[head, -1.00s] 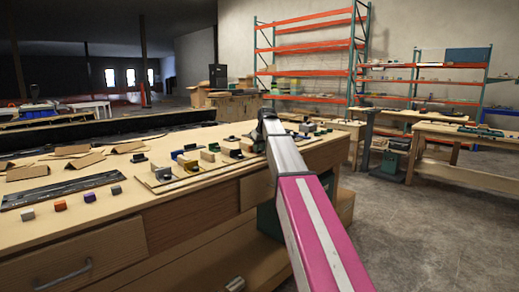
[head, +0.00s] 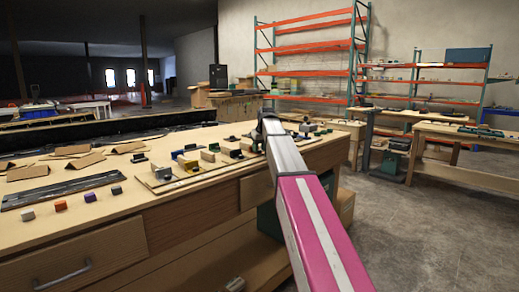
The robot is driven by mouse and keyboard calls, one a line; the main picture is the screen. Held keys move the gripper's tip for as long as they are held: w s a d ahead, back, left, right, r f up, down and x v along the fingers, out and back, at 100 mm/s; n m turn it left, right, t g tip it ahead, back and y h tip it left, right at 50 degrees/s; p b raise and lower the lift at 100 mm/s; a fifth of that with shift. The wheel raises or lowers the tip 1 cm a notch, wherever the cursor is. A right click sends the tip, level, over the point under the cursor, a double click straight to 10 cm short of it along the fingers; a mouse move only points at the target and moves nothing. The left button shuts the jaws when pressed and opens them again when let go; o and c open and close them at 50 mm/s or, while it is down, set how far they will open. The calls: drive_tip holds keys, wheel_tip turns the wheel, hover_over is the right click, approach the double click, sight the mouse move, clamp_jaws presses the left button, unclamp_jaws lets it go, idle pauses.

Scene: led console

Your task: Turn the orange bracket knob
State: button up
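A wooden console board (head: 160,184) with small coloured blocks and dark bracket-like pieces lies on the workbench, left of my arm. I cannot make out for sure which piece is the orange bracket knob. My arm reaches up from the bottom right, and its dark far end, at my gripper (head: 267,117), is over the right part of the bench. The fingers cannot be made out, and my arm hides what lies behind it.
On the workbench (head: 100,225), several small cubes, one of them orange (head: 61,205), lie near the front edge. A dark flat strip (head: 65,190) and cardboard pieces (head: 85,160) lie behind. Shelving (head: 310,50) and other benches stand farther back. The floor (head: 430,240) at right is clear.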

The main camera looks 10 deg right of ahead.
drive_tip(key=v, duration=1)
drive_tip(key=shift+r, duration=0.3)
drive_tip(key=shift+o, duration=0.3)
drive_tip(key=shift+s, duration=0.1)
drive_tip(key=shift+o, duration=1.1)
drive_tip(key=w+a+n+g+h, duration=0.1)
drive_tip(key=w+n+g, duration=0.3)
drive_tip(key=w+n, duration=0.15)
drive_tip(key=shift+n, duration=0.25)
drive_tip(key=f, duration=0.7)
drive_tip(key=s+f, duration=0.1)
drive_tip(key=f, duration=0.2)
drive_tip(key=shift+a+f, duration=0.15)
drive_tip(key=shift+a, duration=0.05)
drive_tip(key=c, duration=1)
